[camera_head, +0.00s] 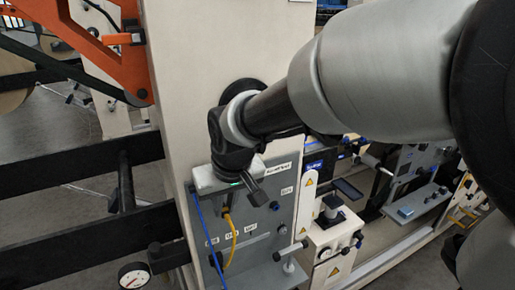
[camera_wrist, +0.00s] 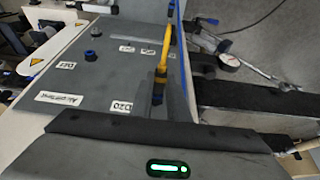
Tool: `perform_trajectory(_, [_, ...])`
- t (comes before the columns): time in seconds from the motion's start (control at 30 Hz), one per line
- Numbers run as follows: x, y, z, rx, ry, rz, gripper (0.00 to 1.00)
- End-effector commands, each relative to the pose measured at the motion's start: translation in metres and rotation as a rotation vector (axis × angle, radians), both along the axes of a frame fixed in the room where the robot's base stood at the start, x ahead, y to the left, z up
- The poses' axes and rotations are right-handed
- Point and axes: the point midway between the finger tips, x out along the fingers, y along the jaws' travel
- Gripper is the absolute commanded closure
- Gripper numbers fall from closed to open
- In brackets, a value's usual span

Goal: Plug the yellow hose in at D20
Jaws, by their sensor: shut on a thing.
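The yellow hose (camera_head: 234,243) hangs down the grey panel from below my gripper (camera_head: 228,204). My gripper is shut on its upper end, near the top left of the panel. In the wrist view the yellow hose (camera_wrist: 165,45) runs to a dark end piece (camera_wrist: 158,92) by the gripper body. The D20 label (camera_wrist: 122,107) is on the panel just left of that end in the wrist view. The D20 port itself is hidden, and I cannot tell whether the hose end is seated in it.
The grey panel (camera_wrist: 105,75) carries several labels and a dark knob-like fitting (camera_wrist: 93,56). A blue hose (camera_head: 206,225) hangs along the panel's left edge. A round gauge (camera_head: 134,276) and black rails (camera_head: 85,240) lie to the left. A small machine stand (camera_head: 335,240) is at right.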

Motion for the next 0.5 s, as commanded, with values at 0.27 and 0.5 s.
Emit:
perform_trajectory(0.27, [0.0008, 0.0004, 0.0003, 0.001, -0.001, 0.0, 1.0])
perform_trajectory(0.5, [0.0041, 0.0022, 0.0004, 0.001, -0.001, 0.0, 1.0])
